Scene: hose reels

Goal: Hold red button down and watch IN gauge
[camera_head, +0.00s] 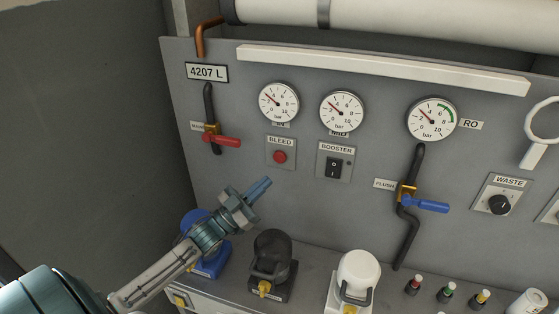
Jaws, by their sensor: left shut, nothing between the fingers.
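The red button (280,157) sits on a small grey plate under the BLEED label (281,142), on the grey panel. The IN gauge (278,102) is the leftmost round dial, just above it; its label is partly hidden below the dial. Its red needle points to the upper left, at a low reading near 2 to 4. My left gripper (262,187) is shut and empty, its fingertips a little below and left of the red button in the picture. I cannot tell how far it is from the panel, but it does not cover the button. My right gripper is out of view.
A red-handled valve (222,140) is left of the button, and the BOOSTER switch (334,167) is to its right. Blue (207,264), black (272,262) and white (355,281) containers stand along the ledge below. A blue-handled valve (427,206) is further right.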

